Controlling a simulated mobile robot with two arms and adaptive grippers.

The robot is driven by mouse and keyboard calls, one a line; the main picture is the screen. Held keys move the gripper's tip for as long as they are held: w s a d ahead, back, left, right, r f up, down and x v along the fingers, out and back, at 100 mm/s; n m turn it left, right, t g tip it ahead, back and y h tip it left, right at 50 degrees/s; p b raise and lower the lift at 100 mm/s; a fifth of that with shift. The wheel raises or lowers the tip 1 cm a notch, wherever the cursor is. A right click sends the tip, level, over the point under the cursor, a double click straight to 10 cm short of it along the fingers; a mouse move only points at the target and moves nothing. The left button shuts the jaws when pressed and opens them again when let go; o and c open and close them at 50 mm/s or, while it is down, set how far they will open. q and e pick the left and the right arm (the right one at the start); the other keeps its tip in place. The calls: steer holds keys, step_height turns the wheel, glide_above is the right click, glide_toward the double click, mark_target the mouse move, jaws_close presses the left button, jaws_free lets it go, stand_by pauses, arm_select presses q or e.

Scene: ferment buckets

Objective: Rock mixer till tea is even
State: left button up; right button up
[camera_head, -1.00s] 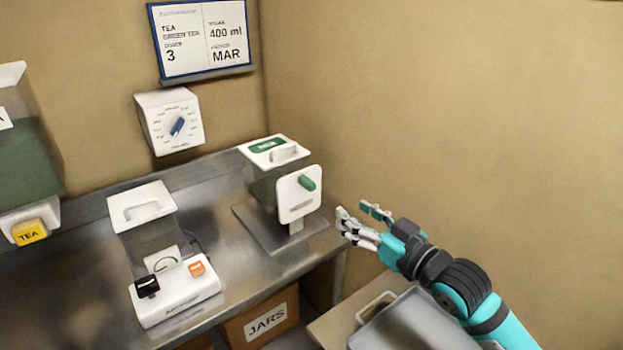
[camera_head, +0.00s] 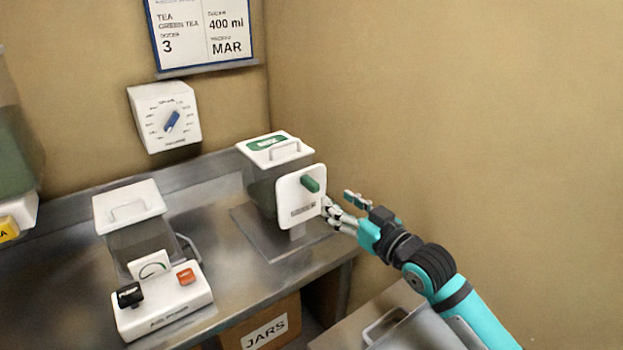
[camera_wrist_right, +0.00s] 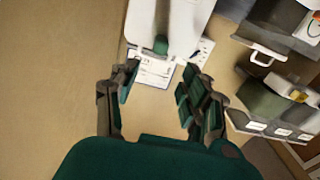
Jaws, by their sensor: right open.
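The mixer (camera_head: 265,180) stands upright on the metal counter, a clear container with a dark body and a white lid bearing a green label. Its white front plate (camera_head: 298,207) carries a green knob (camera_head: 312,184), also seen in the right wrist view (camera_wrist_right: 160,45). My right gripper (camera_head: 337,204) is open, its fingertips at the right edge of the plate, below and right of the knob; I cannot tell whether they touch. In the right wrist view the open fingers (camera_wrist_right: 157,85) have nothing between them. The evenness of the tea cannot be made out. My left gripper is not in view.
A kettle-like white appliance (camera_head: 165,305) with black and orange switches stands on the counter at left. A dial (camera_head: 168,118) and a tea sign (camera_head: 203,35) hang on the wall. A JARS box (camera_head: 262,328) sits below; a grey tray (camera_head: 425,325) is at lower right.

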mark_target(317, 186)
steer(key=p+x, duration=0.1)
steer(key=x, duration=0.9)
steer(key=shift+w+a+f, duration=0.1)
steer(key=shift+w+a, duration=0.05)
steer(key=shift+w, duration=0.25)
jaws_close()
